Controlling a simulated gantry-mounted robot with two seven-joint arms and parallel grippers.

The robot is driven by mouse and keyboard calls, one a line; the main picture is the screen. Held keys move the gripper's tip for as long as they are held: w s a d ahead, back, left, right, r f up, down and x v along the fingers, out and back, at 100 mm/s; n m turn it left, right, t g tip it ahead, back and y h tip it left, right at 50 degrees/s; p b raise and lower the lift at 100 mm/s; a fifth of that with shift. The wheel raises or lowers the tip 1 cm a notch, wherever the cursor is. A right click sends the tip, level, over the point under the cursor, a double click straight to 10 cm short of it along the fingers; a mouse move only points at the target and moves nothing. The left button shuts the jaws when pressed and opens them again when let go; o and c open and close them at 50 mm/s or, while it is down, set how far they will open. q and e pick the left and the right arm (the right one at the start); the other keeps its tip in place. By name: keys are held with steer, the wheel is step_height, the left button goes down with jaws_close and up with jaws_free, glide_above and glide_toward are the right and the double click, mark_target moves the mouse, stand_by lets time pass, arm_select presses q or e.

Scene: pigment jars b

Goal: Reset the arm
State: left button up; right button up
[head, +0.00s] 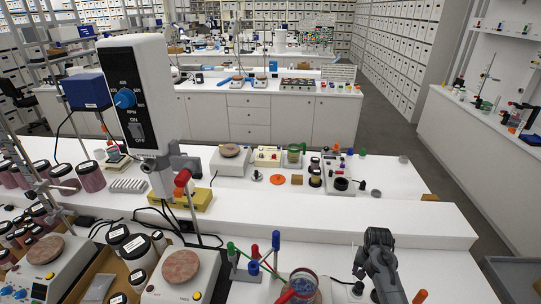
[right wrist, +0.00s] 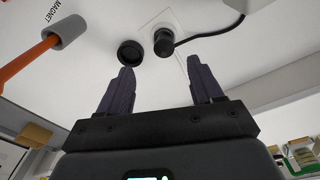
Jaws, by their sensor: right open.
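My right gripper (head: 378,242) is above the front bench, at the lower right of the head view. In the right wrist view its two dark fingers (right wrist: 165,82) are spread apart with nothing between them. Beyond the fingertips are a black plug (right wrist: 163,44) with a cable and a black round socket or ring (right wrist: 130,52) on a white surface. The fingers look apart from both. My left gripper is not in view.
A glass beaker (head: 304,287) and a rack with coloured rods (head: 254,262) stand left of my right gripper. A tall overhead stirrer (head: 137,95), hotplates (head: 178,272) and dark-lidded jars (head: 90,176) crowd the left. The white ledge (head: 425,226) near the gripper is mostly clear.

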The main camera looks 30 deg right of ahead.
steer(key=s+a+r+n+t+p, duration=0.1)
steer(key=s+a+r+n, duration=0.3)
steer(key=a, duration=0.7)
steer(key=s+a+r+n+t+p, duration=0.1)
steer(key=s+a+r+n+p, duration=0.2)
steer(key=s+a, duration=0.6)
steer(key=s+a+r+n+t+y+p, duration=0.1)
steer(key=s+a+r+n+p, duration=0.2)
steer(key=a, duration=1)
steer(key=s+r+n, duration=0.3)
steer(key=shift+s+n+t, duration=0.2)
steer(key=shift+n+t, duration=0.1)
steer(key=shift+n, duration=0.1)
